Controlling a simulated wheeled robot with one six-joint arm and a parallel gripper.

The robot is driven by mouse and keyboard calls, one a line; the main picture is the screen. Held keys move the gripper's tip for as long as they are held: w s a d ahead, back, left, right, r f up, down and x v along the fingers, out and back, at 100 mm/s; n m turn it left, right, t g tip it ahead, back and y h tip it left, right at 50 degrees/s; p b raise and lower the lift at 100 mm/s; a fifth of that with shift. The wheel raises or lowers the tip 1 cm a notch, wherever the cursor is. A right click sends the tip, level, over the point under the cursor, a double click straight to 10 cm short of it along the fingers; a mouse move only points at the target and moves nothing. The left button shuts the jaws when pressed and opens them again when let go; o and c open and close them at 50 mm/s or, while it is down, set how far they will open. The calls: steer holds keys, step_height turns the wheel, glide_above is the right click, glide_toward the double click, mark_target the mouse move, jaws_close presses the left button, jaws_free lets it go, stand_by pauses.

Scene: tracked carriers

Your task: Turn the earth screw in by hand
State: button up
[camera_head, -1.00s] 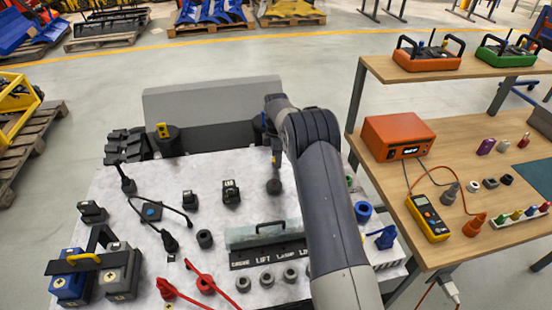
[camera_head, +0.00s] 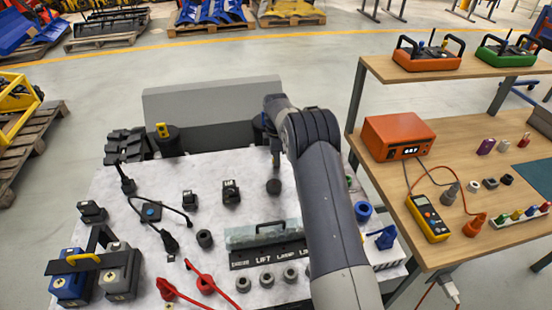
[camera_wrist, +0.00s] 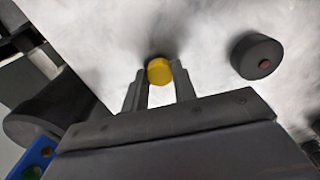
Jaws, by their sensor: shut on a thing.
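My gripper (camera_wrist: 160,88) is shut on a small round yellow-headed piece, which I take to be the earth screw (camera_wrist: 159,71). The yellow head sits between the two grey fingertips, above the pale top surface. Its lower end is hidden, so I cannot tell how deep it sits. In the head view my gripper (camera_head: 276,158) is low over the far part of the pale top, and the screw cannot be made out there. A dark round puck with a reddish centre (camera_wrist: 256,55) lies to the right of the fingers, apart from them.
The pale top (camera_head: 130,215) carries several dark connectors, red leads (camera_head: 205,285) and a labelled strip (camera_head: 265,258). A grey wall (camera_head: 210,105) stands behind it. At right, a wooden bench holds an orange box (camera_head: 398,137) and a yellow meter (camera_head: 428,217).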

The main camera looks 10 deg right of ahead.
steer(key=m, duration=0.7)
steer(key=shift+m, duration=0.8)
steer(key=m, duration=0.9)
steer(key=shift+m, duration=0.4)
steer(key=m, duration=0.9)
steer(key=shift+r+m, duration=0.1)
steer(key=shift+m, duration=0.2)
